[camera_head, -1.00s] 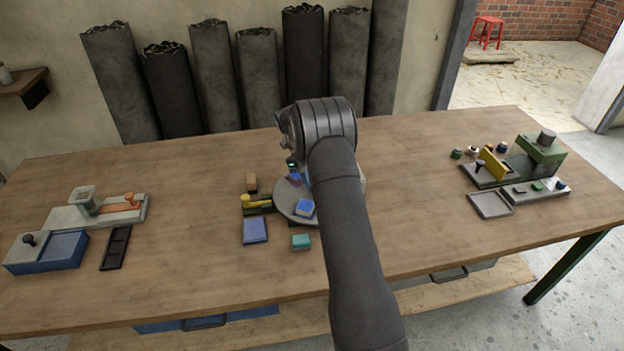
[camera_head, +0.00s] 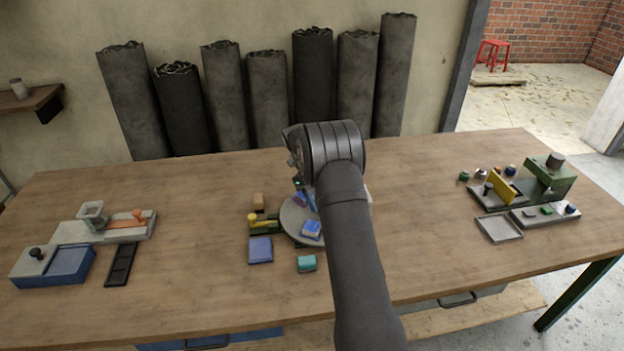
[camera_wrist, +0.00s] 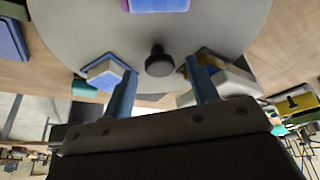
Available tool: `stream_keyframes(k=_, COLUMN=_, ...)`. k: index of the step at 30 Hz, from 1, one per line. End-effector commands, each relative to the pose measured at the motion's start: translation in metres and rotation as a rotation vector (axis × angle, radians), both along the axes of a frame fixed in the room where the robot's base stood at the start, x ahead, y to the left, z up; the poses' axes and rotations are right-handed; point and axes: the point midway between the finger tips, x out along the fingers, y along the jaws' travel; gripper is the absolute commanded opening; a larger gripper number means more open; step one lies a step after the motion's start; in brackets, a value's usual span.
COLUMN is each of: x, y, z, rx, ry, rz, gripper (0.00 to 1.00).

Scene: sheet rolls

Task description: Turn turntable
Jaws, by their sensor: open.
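The turntable is a round grey disc (camera_head: 291,222) in the middle of the table, partly hidden behind my arm in the head view. It fills the upper part of the wrist view (camera_wrist: 200,40). A dark round knob (camera_wrist: 159,62) stands on the disc. My gripper (camera_wrist: 163,75) is open, with its two blue fingers apart, one on each side of the knob. A blue-topped block (camera_head: 311,229) sits on the disc near its front edge. It also shows beside the left finger in the wrist view (camera_wrist: 104,73). A pale block (camera_wrist: 231,80) is behind the right finger. A purple-blue block (camera_wrist: 160,5) is at the top edge.
A yellow-handled green fixture (camera_head: 263,225), an orange block (camera_head: 258,201), a blue tray (camera_head: 260,250) and a teal block (camera_head: 306,263) lie close to the turntable. Stations stand at the far left (camera_head: 55,264) and right (camera_head: 549,178).

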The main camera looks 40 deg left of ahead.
Motion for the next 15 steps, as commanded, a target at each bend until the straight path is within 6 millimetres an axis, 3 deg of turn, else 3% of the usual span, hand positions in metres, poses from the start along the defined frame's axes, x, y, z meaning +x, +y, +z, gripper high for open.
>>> stream_keyframes(k=15, x=0.000, y=0.046, z=0.108, rx=0.002, ry=-0.002, rz=0.001, gripper=0.54)
